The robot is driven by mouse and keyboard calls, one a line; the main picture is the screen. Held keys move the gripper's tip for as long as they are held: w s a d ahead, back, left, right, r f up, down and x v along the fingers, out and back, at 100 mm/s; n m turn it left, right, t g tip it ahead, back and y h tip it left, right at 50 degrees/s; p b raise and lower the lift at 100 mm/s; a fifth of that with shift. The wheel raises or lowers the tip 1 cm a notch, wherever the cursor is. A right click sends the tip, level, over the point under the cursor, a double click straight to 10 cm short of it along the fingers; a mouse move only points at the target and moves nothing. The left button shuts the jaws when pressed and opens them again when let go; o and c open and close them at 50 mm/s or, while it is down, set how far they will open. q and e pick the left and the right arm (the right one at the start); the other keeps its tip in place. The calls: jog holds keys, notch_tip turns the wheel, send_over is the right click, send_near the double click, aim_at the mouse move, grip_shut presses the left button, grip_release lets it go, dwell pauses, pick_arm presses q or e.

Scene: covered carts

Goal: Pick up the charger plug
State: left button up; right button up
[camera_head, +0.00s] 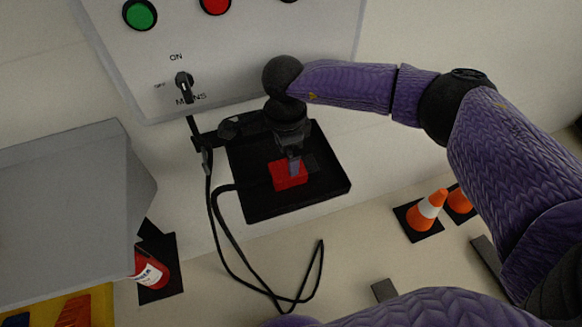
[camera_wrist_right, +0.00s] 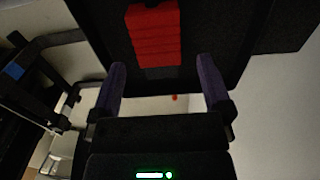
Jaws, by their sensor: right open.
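A red ribbed block (camera_head: 289,175), probably the charger plug, sits on a black square panel (camera_head: 262,205). In the right wrist view the red block (camera_wrist_right: 154,32) is just beyond and between the fingertips. My right gripper (camera_head: 295,168) is over the block and hides part of it in the head view. In its wrist view the right gripper (camera_wrist_right: 161,66) has its purple fingers wide apart, with nothing held between them. I cannot tell whether a finger touches the block. My left gripper is not in view.
A black cable (camera_head: 234,240) loops below the panel. A grey control box (camera_head: 240,60) with coloured buttons and a switch (camera_head: 184,82) is above. A grey slab (camera_head: 70,210) is at left, near a red cylinder (camera_head: 150,270). Orange cones (camera_head: 427,211) stand at right.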

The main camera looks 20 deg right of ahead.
aim_at(287, 170)
jog(key=f+b, duration=0.1)
jog(key=f, duration=0.5)
jog(key=shift+s, duration=0.2)
grip_shut()
